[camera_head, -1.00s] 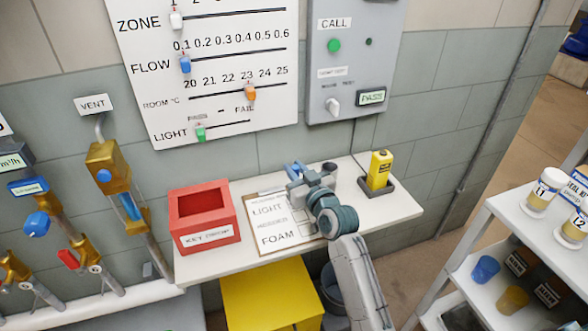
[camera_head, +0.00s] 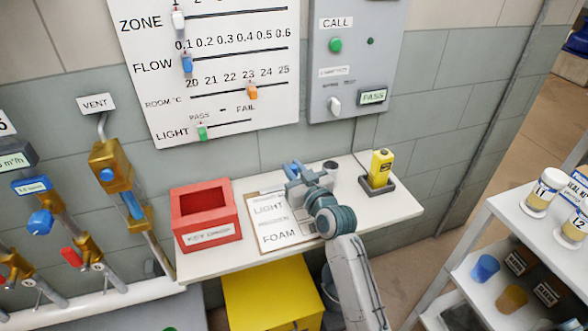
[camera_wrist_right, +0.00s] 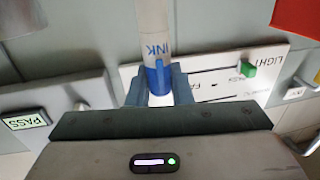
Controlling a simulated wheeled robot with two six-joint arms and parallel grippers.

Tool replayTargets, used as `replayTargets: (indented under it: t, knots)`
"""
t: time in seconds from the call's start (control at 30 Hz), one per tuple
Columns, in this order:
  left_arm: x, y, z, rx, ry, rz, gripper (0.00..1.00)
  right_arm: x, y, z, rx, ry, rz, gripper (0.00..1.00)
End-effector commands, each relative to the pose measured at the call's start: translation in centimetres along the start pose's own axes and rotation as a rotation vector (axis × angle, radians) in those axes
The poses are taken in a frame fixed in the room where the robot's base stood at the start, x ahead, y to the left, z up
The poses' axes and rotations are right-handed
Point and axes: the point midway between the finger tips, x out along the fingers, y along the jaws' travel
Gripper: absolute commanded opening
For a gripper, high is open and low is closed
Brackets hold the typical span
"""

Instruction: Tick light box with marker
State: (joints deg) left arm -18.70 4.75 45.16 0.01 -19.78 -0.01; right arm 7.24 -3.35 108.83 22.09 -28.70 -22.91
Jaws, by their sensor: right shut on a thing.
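The checklist board (camera_head: 257,226) lies on the white shelf, with LIGHT and FOAM lines printed on it. My right gripper (camera_head: 293,171) is over its right part and hides the right ends of those lines, where the boxes are. In the right wrist view my right gripper (camera_wrist_right: 158,88) is shut on the marker (camera_wrist_right: 154,40), a white barrel lettered INK with a blue part between the fingers. I cannot tell in the head view whether the marker touches the sheet. My left gripper is not in view.
A red key drop box (camera_head: 207,240) stands left of the board. A dark round cup (camera_head: 330,166) is just behind my gripper, and a yellow device (camera_head: 379,168) stands in a dark holder to the right. On the wall panel, the green LIGHT slider (camera_head: 202,133) sits under PASS.

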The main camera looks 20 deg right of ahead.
Motion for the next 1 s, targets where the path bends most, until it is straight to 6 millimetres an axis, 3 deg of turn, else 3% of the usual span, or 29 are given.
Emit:
replayTargets:
  t: [0.3,0.8,1.0]
  knots:
    - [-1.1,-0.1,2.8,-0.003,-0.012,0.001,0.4,0.0,0.0,-2.7,-0.001,0.003,0.0,0.0]
    - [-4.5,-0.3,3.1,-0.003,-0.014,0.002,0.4,0.0,0.0,-6.8,-0.001,0.005,0.001,0.0]
    - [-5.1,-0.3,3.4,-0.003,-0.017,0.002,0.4,0.0,0.0,-7.6,0.0,0.004,0.001,0.0]
